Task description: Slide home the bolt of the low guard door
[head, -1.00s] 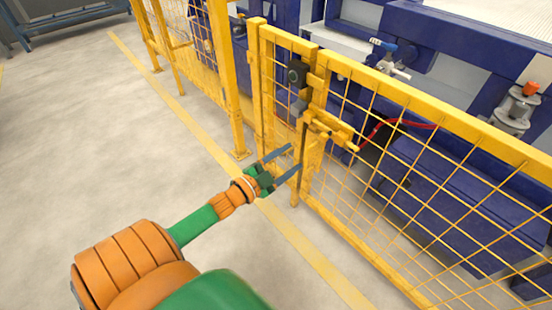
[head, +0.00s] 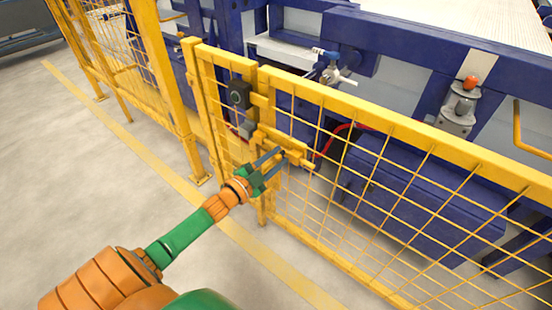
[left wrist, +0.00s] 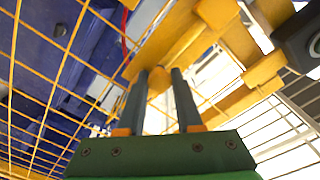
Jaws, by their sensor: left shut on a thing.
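The low guard door (head: 400,150) is a yellow frame with wire mesh, standing upright beside a narrow fixed mesh panel (head: 226,60). The yellow bolt (head: 298,150) lies across the upper part of the door near its left edge. My left gripper (head: 283,155) reaches it from the front left. In the left wrist view the two dark fingers (left wrist: 160,90) stand on either side of the bolt's rounded yellow handle (left wrist: 158,78), shut on it. How far the bolt reaches into its catch is hard to tell. My right gripper is out of view.
A black box (head: 238,94) is on the narrow panel left of the bolt. Blue machinery (head: 420,195) and a red hose (head: 335,136) are behind the mesh. A yellow post (head: 170,90) stands to the left. The concrete floor (head: 90,180) in front is clear.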

